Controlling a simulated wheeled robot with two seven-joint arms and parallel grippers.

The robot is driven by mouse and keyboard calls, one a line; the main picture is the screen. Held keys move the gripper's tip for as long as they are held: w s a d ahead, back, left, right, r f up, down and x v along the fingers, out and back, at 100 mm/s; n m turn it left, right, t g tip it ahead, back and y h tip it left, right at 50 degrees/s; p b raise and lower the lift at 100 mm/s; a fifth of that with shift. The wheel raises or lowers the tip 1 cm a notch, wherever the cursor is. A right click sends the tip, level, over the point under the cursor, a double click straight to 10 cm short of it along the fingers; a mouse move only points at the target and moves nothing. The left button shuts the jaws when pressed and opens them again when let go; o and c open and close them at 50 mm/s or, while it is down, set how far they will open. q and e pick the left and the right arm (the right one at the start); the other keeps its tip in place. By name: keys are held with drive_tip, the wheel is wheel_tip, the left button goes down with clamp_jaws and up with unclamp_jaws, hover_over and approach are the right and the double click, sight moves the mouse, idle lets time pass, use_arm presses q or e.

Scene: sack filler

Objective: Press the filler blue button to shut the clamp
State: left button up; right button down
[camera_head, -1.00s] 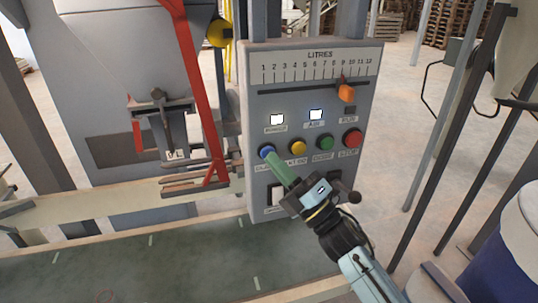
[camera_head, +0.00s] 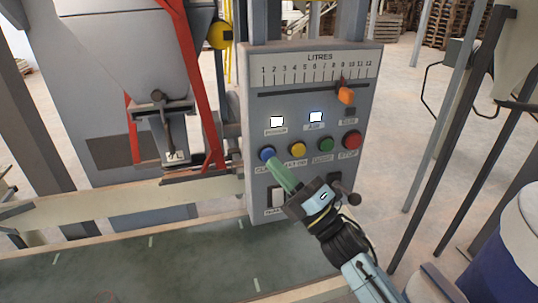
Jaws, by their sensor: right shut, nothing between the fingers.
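The filler's grey control panel (camera_head: 310,183) stands at centre. Its blue button (camera_head: 267,153) is the leftmost in a row with yellow, green and red buttons. My right gripper (camera_head: 273,165) is shut and empty, its green fingers pointing up-left at the blue button. The fingertips lie just below the button's face; I cannot tell whether they touch it. The clamp (camera_head: 196,176) is left of the panel below the grey hopper, its dark bars lying close together. My left gripper is not in view.
An orange slider knob (camera_head: 346,96) sticks out from the litre scale. Two lamps above the buttons are lit. A black knob (camera_head: 353,198) is near my right wrist. Grey posts and a blue-and-white drum (camera_head: 505,255) stand at the right.

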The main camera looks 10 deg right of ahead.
drive_tip(key=shift+s, duration=0.15)
drive_tip(key=s+p, duration=0.1)
drive_tip(key=s, duration=0.5)
idle(0.4)
drive_tip(key=shift+d, duration=0.1)
idle(0.3)
